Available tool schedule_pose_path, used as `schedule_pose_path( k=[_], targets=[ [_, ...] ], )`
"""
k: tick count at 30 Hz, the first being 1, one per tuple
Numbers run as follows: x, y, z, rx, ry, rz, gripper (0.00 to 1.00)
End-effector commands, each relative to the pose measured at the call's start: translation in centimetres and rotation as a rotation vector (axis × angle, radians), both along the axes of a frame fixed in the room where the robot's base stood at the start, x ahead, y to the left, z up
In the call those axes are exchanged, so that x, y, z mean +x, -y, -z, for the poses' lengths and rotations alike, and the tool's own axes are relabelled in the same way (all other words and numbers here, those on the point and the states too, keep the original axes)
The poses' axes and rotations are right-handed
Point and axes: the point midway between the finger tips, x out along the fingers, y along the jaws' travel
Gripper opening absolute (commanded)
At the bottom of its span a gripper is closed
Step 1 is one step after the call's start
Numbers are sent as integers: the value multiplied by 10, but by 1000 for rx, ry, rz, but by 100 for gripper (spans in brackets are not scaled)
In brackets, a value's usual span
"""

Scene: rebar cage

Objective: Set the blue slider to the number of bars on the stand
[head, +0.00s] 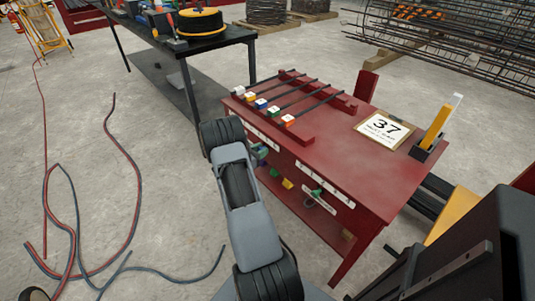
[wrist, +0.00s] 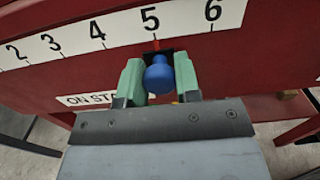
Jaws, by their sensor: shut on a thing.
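The blue slider knob (wrist: 159,74) sits in the wrist view just below the printed 5 on a white number strip (wrist: 104,34). My gripper (wrist: 158,80) has its two green fingers on either side of the knob and is shut on it. In the head view my gripper (head: 259,155) is at the table's front face, and the blue knob is hidden there. The stand (head: 308,138) is a pair of red rails on the red table (head: 345,165). Several dark bars (head: 300,96) lie across it, with coloured caps at their near ends.
Another strip with a green handle (head: 316,193) is lower right on the front. A dark workbench (head: 215,42) is behind left; cables (head: 75,225) lie on the floor.

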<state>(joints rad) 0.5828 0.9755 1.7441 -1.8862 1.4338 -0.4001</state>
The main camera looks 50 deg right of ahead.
Motion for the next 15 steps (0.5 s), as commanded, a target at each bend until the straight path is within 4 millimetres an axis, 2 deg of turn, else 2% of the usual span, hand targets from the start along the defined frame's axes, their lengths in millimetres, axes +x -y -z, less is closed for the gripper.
schedule_pose_path(
  k=[3, 4, 12, 15],
  targets=[
    [0, 0, 0, 2, 0, 0, 0],
    [0, 0, 0, 2, 0, 0, 32],
    [-1, 0, 0, 1, 0, 1, 57],
    [-1, 1, 0, 1, 0, 2, 57]
  ],
)
